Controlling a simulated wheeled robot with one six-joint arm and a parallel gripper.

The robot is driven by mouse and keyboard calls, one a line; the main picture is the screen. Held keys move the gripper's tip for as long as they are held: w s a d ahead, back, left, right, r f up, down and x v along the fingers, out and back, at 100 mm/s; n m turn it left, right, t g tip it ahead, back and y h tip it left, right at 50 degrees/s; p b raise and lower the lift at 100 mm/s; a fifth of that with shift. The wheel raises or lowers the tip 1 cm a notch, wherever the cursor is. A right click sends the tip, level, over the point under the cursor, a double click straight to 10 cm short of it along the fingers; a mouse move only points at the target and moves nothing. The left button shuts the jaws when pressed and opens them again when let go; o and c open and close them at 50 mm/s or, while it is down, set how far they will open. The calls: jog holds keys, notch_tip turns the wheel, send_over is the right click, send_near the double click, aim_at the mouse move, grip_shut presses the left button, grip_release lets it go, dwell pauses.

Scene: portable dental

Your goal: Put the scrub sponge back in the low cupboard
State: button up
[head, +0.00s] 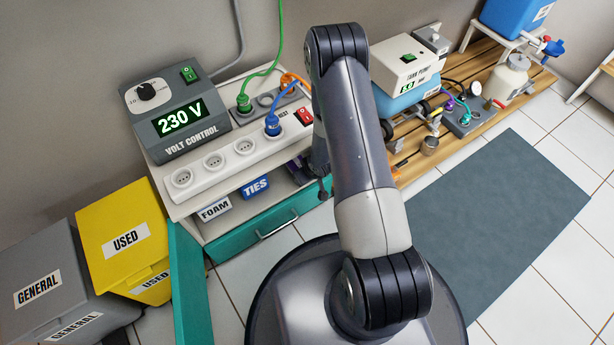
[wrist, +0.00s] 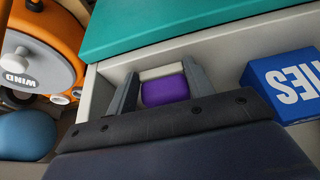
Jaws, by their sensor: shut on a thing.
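The scrub sponge (wrist: 165,91), purple with a pale strip along one side, sits between the two grey fingers of my gripper (wrist: 161,76) in the wrist view. The fingers are shut on it. The low cupboard (head: 222,228) is the pale cabinet under the power sockets, with an open shelf space. In the head view, a small purple patch shows at the right end of that space, beside my arm. My gripper is mostly hidden there. I cannot tell whether the sponge touches the shelf.
A blue TIES box (head: 255,187) and a white FOAM box (head: 214,209) stand on the shelf. An orange WIND device (wrist: 40,50) is beside the cabinet.

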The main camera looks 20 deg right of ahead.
jog(key=shift+f, duration=0.15)
jog(key=o, duration=1)
jog(key=shift+c, duration=0.2)
jog(key=a+p+v, duration=0.1)
jog(key=p+v, duration=0.2)
jog(key=v, duration=0.4)
jog(key=shift+d+r, duration=0.45)
jog(key=shift+d, duration=0.1)
jog(key=shift+s, duration=0.1)
